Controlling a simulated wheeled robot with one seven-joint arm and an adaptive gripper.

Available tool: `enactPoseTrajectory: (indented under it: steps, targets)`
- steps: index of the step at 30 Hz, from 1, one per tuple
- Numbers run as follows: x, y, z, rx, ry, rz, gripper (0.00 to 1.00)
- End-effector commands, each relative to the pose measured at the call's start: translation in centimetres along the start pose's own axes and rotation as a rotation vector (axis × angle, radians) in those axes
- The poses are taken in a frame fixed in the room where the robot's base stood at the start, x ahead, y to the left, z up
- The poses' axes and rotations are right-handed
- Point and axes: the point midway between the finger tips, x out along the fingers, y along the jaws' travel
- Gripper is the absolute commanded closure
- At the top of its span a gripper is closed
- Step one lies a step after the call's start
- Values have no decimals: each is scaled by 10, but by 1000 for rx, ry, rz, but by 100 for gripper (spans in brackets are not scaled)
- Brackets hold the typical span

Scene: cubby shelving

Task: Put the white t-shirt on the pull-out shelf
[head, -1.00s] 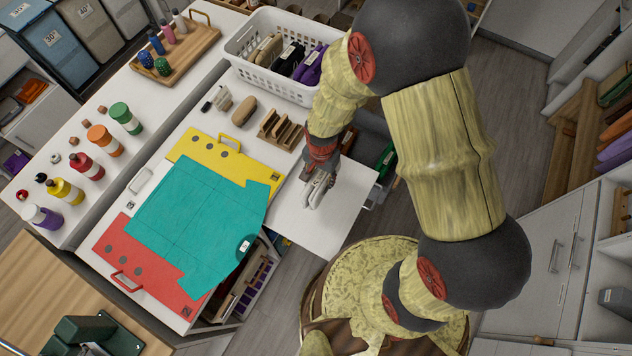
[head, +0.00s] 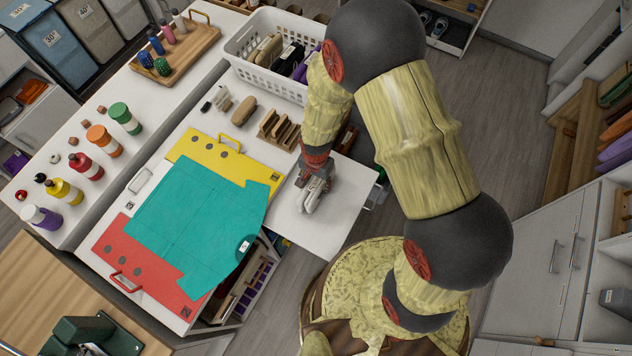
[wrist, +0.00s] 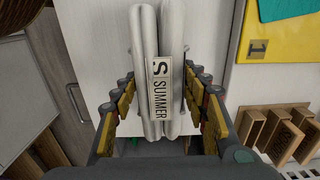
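The white t-shirt (wrist: 146,60) is a thick folded bundle with a label reading "S SUMMER", between my gripper's fingers in the wrist view. The fingertips (wrist: 160,78) appear to press on both its sides. In the head view my gripper (head: 312,186) points down over the pull-out shelf (head: 345,200), a white board jutting from the right side of the worktable. The white t-shirt (head: 310,201) shows at the fingertips there, over the shelf's left part. I cannot tell whether its underside touches the shelf.
A teal cloth (head: 190,215) lies across yellow (head: 215,150) and red (head: 130,255) panels left of the shelf. A wooden rack (head: 280,130) and a white basket (head: 265,70) stand behind. The shelf's right and front parts are bare.

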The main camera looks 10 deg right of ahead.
Motion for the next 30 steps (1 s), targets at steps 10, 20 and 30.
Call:
enactPoseTrajectory:
  steps: [10,20,30]
  targets:
    - [-1,0,0,0,0,0,40]
    - [-10,-1,-1,0,1,-2,40]
    - [-77,-1,-1,0,3,-5,40]
